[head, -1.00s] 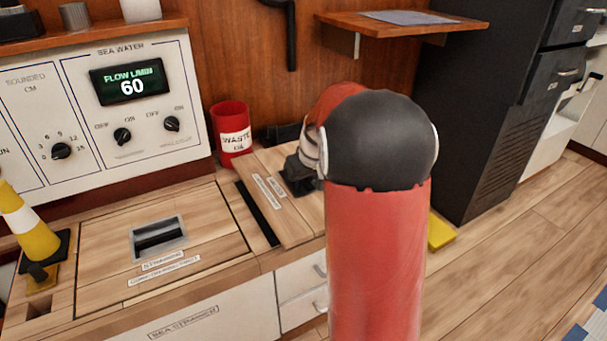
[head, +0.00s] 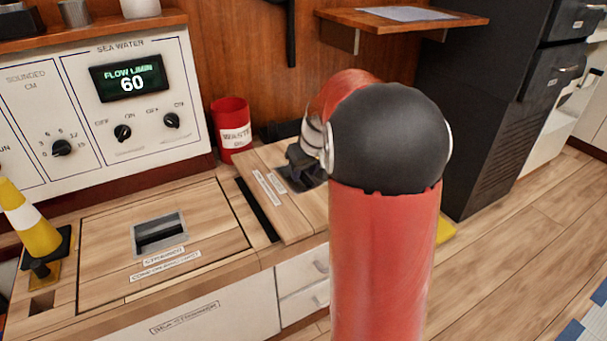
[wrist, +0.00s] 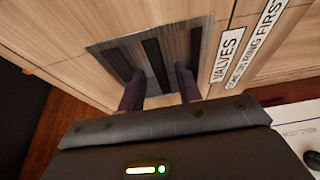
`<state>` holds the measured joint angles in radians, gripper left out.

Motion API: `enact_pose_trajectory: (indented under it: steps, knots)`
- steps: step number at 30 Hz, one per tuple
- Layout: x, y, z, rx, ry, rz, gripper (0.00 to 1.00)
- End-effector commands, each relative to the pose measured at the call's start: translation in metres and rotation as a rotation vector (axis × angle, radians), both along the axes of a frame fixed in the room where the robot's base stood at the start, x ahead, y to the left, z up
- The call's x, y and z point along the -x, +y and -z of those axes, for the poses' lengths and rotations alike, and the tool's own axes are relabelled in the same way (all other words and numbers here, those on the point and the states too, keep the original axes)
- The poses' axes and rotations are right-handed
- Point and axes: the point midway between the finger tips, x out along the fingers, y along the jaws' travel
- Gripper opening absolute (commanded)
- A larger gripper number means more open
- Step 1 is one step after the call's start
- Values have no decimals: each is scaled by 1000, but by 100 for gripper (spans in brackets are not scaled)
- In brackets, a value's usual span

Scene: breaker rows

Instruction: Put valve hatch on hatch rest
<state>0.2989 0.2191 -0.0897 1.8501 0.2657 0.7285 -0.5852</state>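The valve hatch (head: 262,205) is a wooden panel with two white labels, right of the strainer hatch in the head view. Its near left edge shows thickness and it looks raised off the counter, with a dark slot (head: 258,210) beside it. My gripper (head: 303,178) is at its handle, partly hidden by my red arm. In the wrist view my gripper (wrist: 160,82) has its two fingers down at the grey metal handle plate (wrist: 172,50), apart with a bar between them; it looks shut on the handle. I cannot make out the hatch rest.
The strainer hatch (head: 100,235) lies flat at left with a recessed handle. A yellow-and-white cone (head: 35,225) stands at far left. A black cabinet (head: 480,110) is at right. Floor at right is open.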

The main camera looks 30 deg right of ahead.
Motion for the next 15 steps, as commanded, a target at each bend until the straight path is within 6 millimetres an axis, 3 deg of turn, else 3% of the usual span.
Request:
enact_pose_trajectory:
  steps: [1,6,15]
  knots:
    - [4,-1,-15,2,-4,1,34]
    - [18,-1,-49,2,-4,0,34]
    - [34,-1,-83,1,-1,0,34]
